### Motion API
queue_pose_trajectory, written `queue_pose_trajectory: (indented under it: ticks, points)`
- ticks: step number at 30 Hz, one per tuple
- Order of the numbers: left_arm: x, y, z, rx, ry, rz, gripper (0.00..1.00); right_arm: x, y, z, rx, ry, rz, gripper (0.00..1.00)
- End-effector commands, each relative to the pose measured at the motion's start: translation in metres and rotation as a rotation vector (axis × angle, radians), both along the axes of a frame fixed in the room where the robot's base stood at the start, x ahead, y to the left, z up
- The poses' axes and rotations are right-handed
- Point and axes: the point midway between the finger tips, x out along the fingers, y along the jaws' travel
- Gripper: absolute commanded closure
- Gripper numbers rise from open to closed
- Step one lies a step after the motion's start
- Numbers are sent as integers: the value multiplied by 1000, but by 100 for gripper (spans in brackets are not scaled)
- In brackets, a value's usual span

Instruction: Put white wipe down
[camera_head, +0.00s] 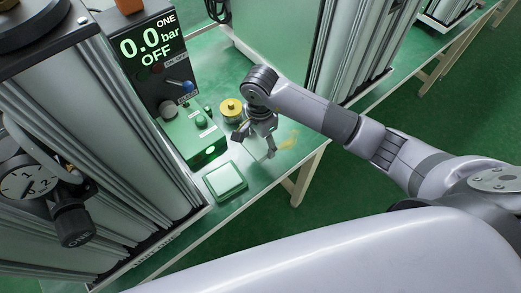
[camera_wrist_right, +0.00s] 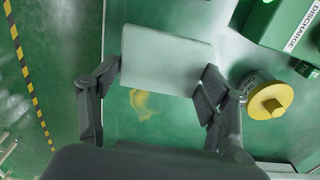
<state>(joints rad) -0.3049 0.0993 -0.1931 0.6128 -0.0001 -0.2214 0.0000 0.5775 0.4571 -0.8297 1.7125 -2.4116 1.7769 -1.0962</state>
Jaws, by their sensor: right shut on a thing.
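The white wipe (camera_wrist_right: 165,58) is a pale, flat square held between the fingers of my right gripper (camera_wrist_right: 162,75) in the wrist view. In the head view the right gripper (camera_head: 268,149) points down over the green bench top, and the wipe is hard to make out there. A yellow smear (camera_wrist_right: 143,103) lies on the green surface just below the wipe in the wrist view. It also shows in the head view (camera_head: 290,141), right of the gripper. Whether the wipe touches the surface I cannot tell. My left gripper is not in view.
A pale square pad (camera_head: 226,180) lies on the bench left of the gripper. A yellow-topped round part (camera_head: 231,109) stands close behind the gripper. A control box (camera_head: 150,60) reading 0.0 bar OFF stands to the left. The bench's front edge is near.

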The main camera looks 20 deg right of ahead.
Motion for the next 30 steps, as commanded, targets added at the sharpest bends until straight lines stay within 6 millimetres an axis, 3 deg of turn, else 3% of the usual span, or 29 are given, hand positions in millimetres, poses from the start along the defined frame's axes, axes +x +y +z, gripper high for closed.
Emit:
queue_pose_trajectory:
  ticks: [3,9,15,29,30]
  points:
    - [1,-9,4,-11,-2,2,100,-1,0,-20,-1,3,-1,52]
    - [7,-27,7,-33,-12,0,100,0,1,-38,2,1,0,52]
    - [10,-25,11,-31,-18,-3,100,0,1,-67,1,1,0,52]
    - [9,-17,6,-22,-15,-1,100,1,0,-79,0,-2,2,52]
    - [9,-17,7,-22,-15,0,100,1,0,-77,1,-2,2,28]
